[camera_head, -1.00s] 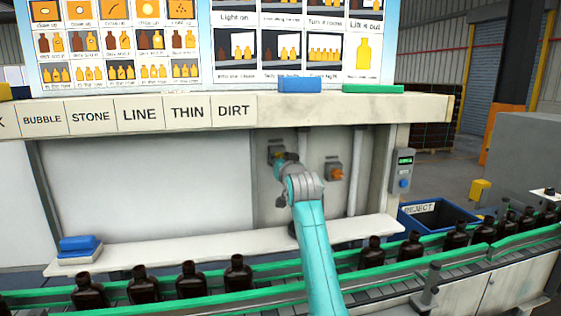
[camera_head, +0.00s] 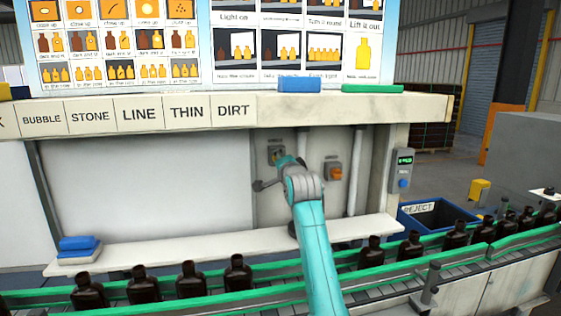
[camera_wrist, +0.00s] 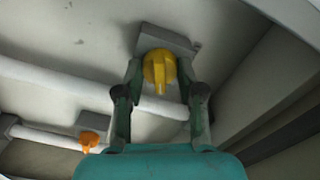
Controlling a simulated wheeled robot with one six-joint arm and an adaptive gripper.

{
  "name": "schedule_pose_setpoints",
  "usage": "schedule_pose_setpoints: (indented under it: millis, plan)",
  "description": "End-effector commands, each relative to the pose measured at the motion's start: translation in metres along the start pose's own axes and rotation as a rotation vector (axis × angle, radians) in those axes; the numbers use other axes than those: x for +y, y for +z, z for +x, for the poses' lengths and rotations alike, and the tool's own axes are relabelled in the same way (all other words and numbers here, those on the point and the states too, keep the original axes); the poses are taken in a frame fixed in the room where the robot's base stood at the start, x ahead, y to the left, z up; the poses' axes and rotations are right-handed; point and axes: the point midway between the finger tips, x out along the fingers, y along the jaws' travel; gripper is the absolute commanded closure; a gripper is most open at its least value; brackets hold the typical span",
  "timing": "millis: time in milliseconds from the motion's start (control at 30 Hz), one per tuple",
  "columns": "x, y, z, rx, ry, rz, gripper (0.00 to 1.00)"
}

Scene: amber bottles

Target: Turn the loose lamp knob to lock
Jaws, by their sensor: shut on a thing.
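A yellow knob (camera_wrist: 160,68) sits on a grey plate (camera_wrist: 166,40) on the pale wall panel. In the wrist view its tab points down the picture. My gripper (camera_wrist: 160,72) has a finger on each side of the knob and is shut on it. In the head view my gripper (camera_head: 280,160) reaches the grey plate (camera_head: 275,150), and my wrist mostly hides the yellow knob. A second, orange knob (camera_head: 335,173) is on the panel to the right and lower. It also shows in the wrist view (camera_wrist: 90,139), apart from my gripper.
A white pipe (camera_head: 357,170) runs down the panel right of the orange knob. A grey control box (camera_head: 402,170) is further right. Below my arm is a pale ledge (camera_head: 180,248), and dark bottles (camera_head: 238,273) line the green-railed conveyor in front.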

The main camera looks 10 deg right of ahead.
Motion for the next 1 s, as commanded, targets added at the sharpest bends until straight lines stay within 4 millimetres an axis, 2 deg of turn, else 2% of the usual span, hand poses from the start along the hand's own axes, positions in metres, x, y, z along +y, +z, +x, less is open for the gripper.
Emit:
schedule_pose_setpoints:
  millis: [200,500,1000]
  plan:
    - [0.0007,-0.0003,0.0001,0.001,0.0,0.179,0.97]
    - [0.0011,-0.0002,0.0001,0.001,0.001,0.349,0.97]
    - [0.0014,-0.0002,0.0001,0.001,0.001,0.421,0.97]
